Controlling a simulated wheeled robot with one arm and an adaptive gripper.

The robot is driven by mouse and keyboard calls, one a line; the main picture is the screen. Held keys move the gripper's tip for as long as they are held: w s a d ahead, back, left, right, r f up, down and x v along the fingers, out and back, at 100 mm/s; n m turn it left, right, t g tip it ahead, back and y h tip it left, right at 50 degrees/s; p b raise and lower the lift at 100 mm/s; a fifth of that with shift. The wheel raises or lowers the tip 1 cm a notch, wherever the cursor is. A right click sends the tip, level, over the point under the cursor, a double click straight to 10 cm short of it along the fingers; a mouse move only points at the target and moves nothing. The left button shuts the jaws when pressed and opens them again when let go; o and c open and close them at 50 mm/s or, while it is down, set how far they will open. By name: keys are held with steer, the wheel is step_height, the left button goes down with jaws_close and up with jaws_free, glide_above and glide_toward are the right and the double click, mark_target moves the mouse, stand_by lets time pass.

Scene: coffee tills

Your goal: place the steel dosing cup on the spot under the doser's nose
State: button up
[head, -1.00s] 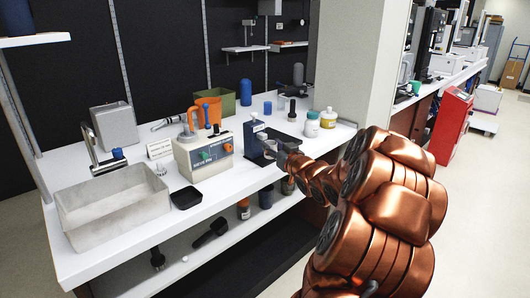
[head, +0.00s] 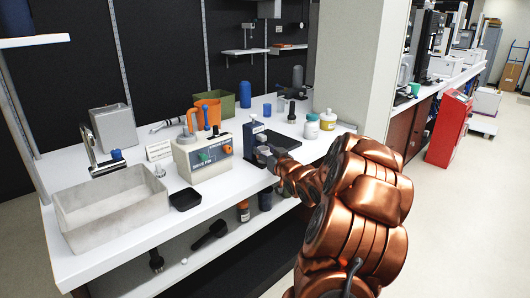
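The doser, a dark blue upright block with a pale label on top (head: 251,139), stands near the front edge of the white counter, right of a cream machine. My gripper (head: 266,155) is at the front of the doser, close under its upper part, at the end of my copper-coloured arm reaching in from the right. The gripper is small and grey here, and its fingers cannot be made out clearly. I cannot pick out the steel dosing cup; it may be hidden at the gripper. The spot under the doser's nose is covered by the gripper.
A black flat tray (head: 284,140) lies behind my wrist. White-capped jars (head: 312,127) stand at the right near the pillar (head: 358,70). A small black dish (head: 186,199) and a sink are further left.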

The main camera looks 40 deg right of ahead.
steer(key=shift+o, duration=1.1)
steer(key=v, duration=1.2)
steer(key=shift+p, duration=0.3)
steer(key=shift+s, duration=0.15)
